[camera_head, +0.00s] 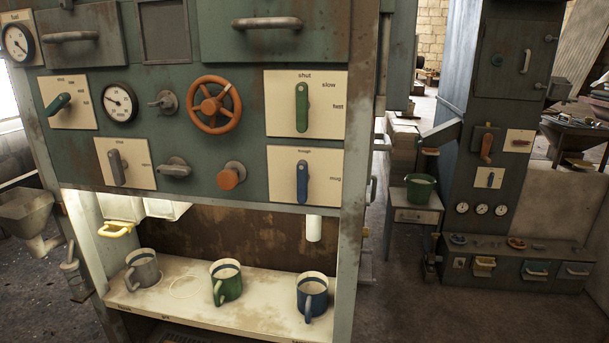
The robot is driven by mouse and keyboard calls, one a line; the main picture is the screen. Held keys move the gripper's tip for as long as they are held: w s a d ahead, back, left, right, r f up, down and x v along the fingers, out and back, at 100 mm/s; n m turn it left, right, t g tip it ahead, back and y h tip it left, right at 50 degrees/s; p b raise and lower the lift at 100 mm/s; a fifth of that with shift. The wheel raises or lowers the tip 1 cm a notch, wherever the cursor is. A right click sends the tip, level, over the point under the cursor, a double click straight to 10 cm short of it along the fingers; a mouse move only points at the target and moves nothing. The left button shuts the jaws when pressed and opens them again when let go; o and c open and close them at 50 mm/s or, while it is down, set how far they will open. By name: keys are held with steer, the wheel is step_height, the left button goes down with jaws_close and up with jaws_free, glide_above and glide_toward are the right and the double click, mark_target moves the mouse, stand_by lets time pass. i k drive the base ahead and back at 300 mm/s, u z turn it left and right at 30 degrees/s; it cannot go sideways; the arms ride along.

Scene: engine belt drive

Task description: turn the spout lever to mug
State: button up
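The spout lever is a blue lever (302,182) on a cream plate (327,163) at the lower right of the green machine panel. It stands upright, with its upper end below the label at the top, which seems to read "trough". The "mug" label is to its right. A white spout (314,228) hangs below the panel. A blue mug (312,296) stands on the shelf below the spout. My gripper is not in view.
A green lever (302,107) above points up to "shut". An orange handwheel (213,105) and an orange knob (231,176) are to the left. A green mug (226,282) and a grey mug (142,268) share the pale shelf (265,312). The space before the blue lever looks clear.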

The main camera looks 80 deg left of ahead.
mark_target(303, 176)
steer(key=z, duration=0.15)
steer(key=i, duration=0.95)
steer(key=u, duration=2.55)
